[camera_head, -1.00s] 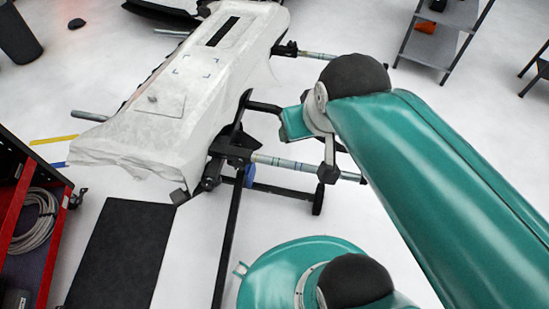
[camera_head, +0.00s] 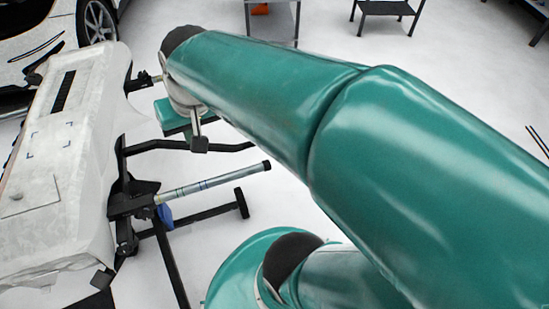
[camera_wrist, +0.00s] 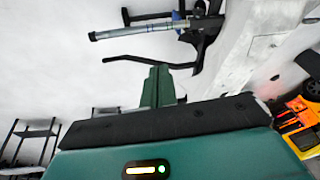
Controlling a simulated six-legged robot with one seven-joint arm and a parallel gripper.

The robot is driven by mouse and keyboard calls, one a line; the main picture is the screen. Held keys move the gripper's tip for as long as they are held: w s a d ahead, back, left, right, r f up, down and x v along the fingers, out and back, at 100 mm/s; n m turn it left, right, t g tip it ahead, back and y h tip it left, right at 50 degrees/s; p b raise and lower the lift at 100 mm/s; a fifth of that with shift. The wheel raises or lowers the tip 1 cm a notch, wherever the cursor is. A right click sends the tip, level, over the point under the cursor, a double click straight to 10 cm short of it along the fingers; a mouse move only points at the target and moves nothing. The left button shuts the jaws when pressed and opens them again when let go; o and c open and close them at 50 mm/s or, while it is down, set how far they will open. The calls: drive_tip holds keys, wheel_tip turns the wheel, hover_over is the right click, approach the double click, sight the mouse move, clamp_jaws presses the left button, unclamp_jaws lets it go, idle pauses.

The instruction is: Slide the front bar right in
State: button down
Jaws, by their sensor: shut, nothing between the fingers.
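A white-covered panel (camera_head: 85,185) lies on a black stand (camera_head: 135,205) at the left of the head view. A silver bar (camera_head: 212,181) with a dark end cap sticks out of the stand's right side; it shows in the wrist view too (camera_wrist: 135,30). A second bar farther back is mostly hidden behind my arm. My green gripper (camera_wrist: 160,72) is shut and empty in the wrist view, apart from the silver bar, with a curved black rod (camera_wrist: 148,62) between them. In the head view my gripper (camera_head: 172,116) is partly hidden by my arm.
A white car (camera_head: 60,30) stands behind the panel. A metal shelf (camera_head: 272,22) and a dark low table (camera_head: 385,10) are at the back. Orange tools (camera_wrist: 300,115) lie at the right of the wrist view.

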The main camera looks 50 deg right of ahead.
drive_tip(key=w+d+f+m+g+y, duration=0.1)
drive_tip(key=w+d+f+m+y, duration=0.1)
drive_tip(key=d+f+m, duration=0.55)
drive_tip(key=w+d+f+m+g+y, duration=0.1)
drive_tip(key=w+d+f+m+y, duration=0.2)
drive_tip(key=d, duration=0.8)
drive_tip(key=s+d+f+m+t+y, duration=0.1)
drive_tip(key=s+d+f+m, duration=0.45)
drive_tip(key=d+f, duration=0.35)
drive_tip(key=s+d+f+m+t+y, duration=0.1)
drive_tip(key=s+d+f+m+t, duration=0.1)
drive_tip(key=s+d+f+m, duration=0.5)
drive_tip(key=w+a+f+n, duration=0.2)
drive_tip(key=w+a+f, duration=0.4)
drive_tip(key=f, duration=0.5)
drive_tip(key=shift+w+a+n, duration=0.3)
drive_tip(key=shift+w+a, duration=0.1)
drive_tip(key=shift+a, duration=0.8)
